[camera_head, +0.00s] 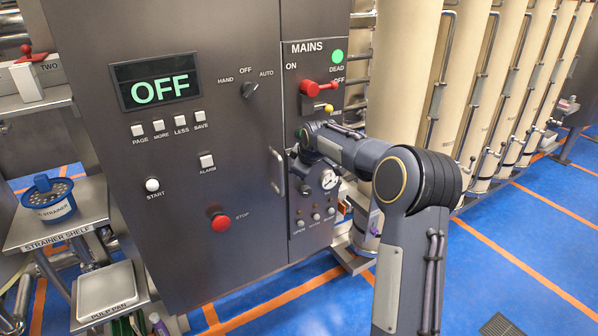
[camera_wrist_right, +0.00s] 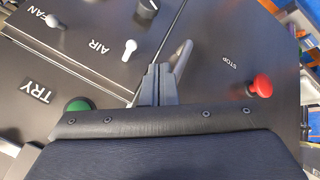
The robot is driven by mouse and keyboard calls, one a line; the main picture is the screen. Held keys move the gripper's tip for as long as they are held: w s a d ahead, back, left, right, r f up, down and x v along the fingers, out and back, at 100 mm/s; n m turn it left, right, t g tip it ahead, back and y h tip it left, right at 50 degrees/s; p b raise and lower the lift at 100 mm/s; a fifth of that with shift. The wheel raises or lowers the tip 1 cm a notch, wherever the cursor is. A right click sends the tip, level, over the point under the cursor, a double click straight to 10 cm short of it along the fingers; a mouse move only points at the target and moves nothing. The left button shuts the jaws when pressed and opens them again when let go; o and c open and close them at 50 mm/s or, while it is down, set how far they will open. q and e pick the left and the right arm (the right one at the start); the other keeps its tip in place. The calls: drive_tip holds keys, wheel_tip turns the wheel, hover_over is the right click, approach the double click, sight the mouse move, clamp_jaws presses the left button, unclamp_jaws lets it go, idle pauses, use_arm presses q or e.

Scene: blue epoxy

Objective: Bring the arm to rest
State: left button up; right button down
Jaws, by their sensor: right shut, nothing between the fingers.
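My right arm (camera_head: 395,215) comes in from the lower right in the head view and reaches across to the front of the grey control cabinet (camera_head: 215,125). In the wrist view my right gripper (camera_wrist_right: 158,70) is shut and empty, its two fingers together. Its tips are beside the metal door handle (camera_wrist_right: 182,56), which also shows in the head view (camera_head: 277,170). I cannot tell whether they touch it. The wrist hides part of the narrow right panel in the head view. My left gripper is not in view.
The display (camera_head: 158,85) reads OFF. The red MAINS handle (camera_head: 318,89) sits above my wrist, by a green lamp (camera_head: 337,56). A red STOP button (camera_head: 220,223) is left of it. Tan columns (camera_head: 405,65) stand behind. The blue floor (camera_head: 510,245) at right is mostly open.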

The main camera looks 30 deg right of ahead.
drive_tip(key=s+d+r, duration=0.2)
drive_tip(key=d+r, duration=0.2)
drive_tip(key=r, duration=0.3)
drive_tip(key=shift+s+b, duration=0.35)
drive_tip(key=shift+b, duration=0.1)
drive_tip(key=shift+r, duration=0.15)
drive_tip(key=s+a+m+y, duration=0.2)
drive_tip(key=s+a, duration=0.6)
drive_tip(key=s, duration=0.2)
drive_tip(key=s+a+m+y, duration=0.1)
drive_tip(key=s+a+m, duration=0.1)
drive_tip(key=s+a, duration=0.75)
drive_tip(key=s+a+f+m, duration=0.1)
drive_tip(key=s+a+f, duration=0.2)
drive_tip(key=s, duration=0.3)
drive_tip(key=s+a+f+m+g+y, duration=0.1)
drive_tip(key=s+a+f+m, duration=0.1)
drive_tip(key=s, duration=0.4)
drive_tip(key=s+a+f+m+y, duration=0.1)
drive_tip(key=s+a+f, duration=0.3)
drive_tip(key=s, duration=0.2)
drive_tip(key=shift+a+f+g, duration=0.15)
drive_tip(key=shift+f+g, duration=0.15)
drive_tip(key=shift+f, duration=0.1)
